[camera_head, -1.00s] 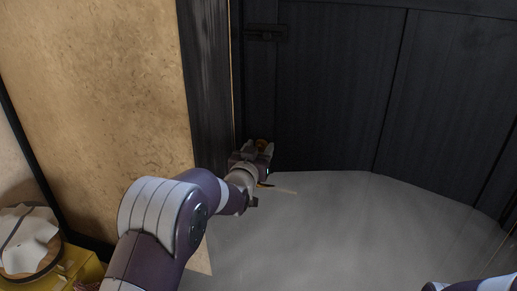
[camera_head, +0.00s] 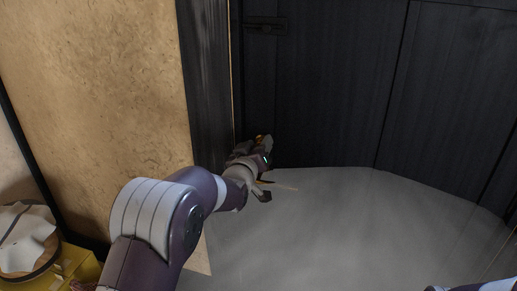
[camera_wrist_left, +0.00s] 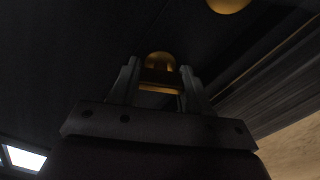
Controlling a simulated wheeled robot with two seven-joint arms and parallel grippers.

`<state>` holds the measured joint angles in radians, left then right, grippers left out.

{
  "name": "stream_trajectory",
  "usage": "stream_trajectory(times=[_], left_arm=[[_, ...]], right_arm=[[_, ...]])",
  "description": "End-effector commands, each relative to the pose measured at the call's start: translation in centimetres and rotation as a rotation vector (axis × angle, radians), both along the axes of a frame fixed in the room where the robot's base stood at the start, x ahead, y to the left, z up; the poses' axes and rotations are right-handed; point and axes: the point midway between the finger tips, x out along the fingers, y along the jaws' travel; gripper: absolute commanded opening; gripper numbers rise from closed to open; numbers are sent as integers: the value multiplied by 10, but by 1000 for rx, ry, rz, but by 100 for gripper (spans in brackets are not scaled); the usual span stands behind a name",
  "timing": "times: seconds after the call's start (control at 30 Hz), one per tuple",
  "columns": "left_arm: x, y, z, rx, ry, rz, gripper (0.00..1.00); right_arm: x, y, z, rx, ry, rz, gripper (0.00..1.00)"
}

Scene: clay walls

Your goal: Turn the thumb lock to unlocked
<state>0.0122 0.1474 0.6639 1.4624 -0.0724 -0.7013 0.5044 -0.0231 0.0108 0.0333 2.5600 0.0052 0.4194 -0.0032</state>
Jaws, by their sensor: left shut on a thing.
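The thumb lock (camera_wrist_left: 160,60) is a small brass piece on the dark door. In the left wrist view it sits between the two fingers of my left gripper (camera_wrist_left: 156,80), which are shut on it. In the head view my left gripper (camera_head: 264,146) is against the door near its left edge, with a bit of brass showing at its tip. The gripper looks rolled to one side. The fingers hide part of the lock, and I cannot tell its exact angle.
The dark door (camera_head: 330,90) has a dark latch (camera_head: 265,26) higher up. A round brass knob (camera_wrist_left: 228,4) shows at the top of the left wrist view. A tan wall (camera_head: 100,90) is at left, above a yellow box (camera_head: 75,265). The grey floor (camera_head: 330,230) is clear.

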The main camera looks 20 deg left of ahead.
Motion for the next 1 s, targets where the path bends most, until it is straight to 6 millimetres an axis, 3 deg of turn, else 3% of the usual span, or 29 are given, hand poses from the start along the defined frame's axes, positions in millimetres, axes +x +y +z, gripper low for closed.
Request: stream_trajectory(times=[1.0], left_arm=[[1,3,4,-923,17,-2,16]], right_arm=[[0,0,-26,0,0,0,43]])
